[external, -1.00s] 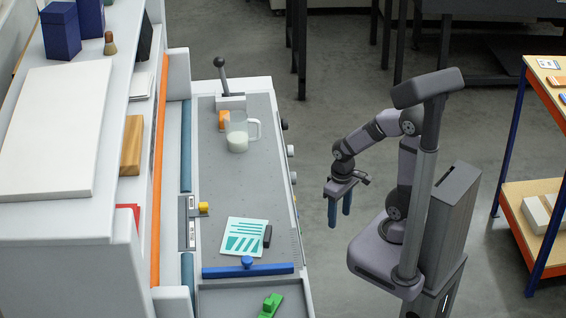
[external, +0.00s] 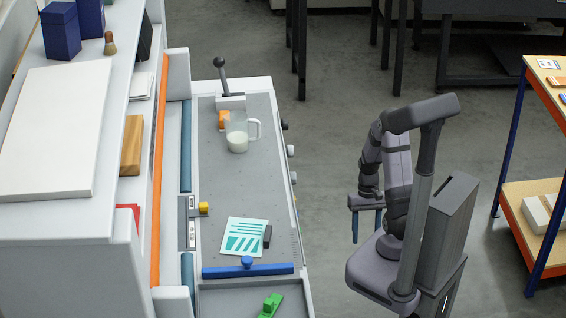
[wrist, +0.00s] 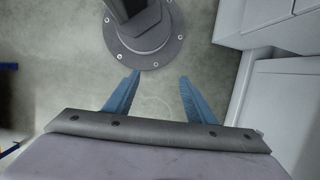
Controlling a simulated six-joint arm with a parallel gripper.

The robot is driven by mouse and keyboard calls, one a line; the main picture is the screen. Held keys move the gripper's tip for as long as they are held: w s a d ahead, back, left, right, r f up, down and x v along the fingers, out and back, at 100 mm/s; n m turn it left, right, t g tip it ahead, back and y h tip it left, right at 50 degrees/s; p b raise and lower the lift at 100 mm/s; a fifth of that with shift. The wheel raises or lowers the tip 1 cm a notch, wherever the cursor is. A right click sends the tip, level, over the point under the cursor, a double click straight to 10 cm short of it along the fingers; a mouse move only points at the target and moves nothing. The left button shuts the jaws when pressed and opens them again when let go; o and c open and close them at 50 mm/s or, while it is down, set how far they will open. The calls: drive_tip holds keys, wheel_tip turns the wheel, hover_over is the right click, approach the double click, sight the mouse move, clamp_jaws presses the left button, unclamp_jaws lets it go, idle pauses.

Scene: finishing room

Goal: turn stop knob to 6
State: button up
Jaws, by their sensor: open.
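The machine (external: 225,185) has a grey bed. Along its right side sit a black knob (external: 285,125) and pale knobs (external: 291,151) (external: 293,177). A yellow knob (external: 203,208) sits by a small scale plate on the bed's left side, and a blue knob (external: 247,262) sits on a blue bar. I cannot tell which is the stop knob, and no readable numbers show. My gripper (external: 366,224) hangs over the floor, right of the machine and apart from every knob. Its blue fingers, also in the wrist view (wrist: 160,78), are apart with nothing between them.
Open floor lies between machine and arm. An orange-edged shelf (external: 540,190) stands at right.

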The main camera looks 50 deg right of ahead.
drive_tip(key=w+d+f+m+t+y+b, duration=0.2)
drive_tip(key=w+d+f+m+y, duration=0.1)
drive_tip(key=w+f+m, duration=0.15)
drive_tip(key=m+t+y, duration=0.7)
drive_tip(key=m+t, duration=0.6)
drive_tip(key=m, duration=0.1)
approach(287, 151)
drive_tip(key=f, duration=0.1)
drive_tip(key=shift+w+d, duration=0.15)
drive_tip(key=shift+d, duration=0.35)
drive_tip(key=x, duration=0.7)
drive_tip(key=shift+w, duration=0.15)
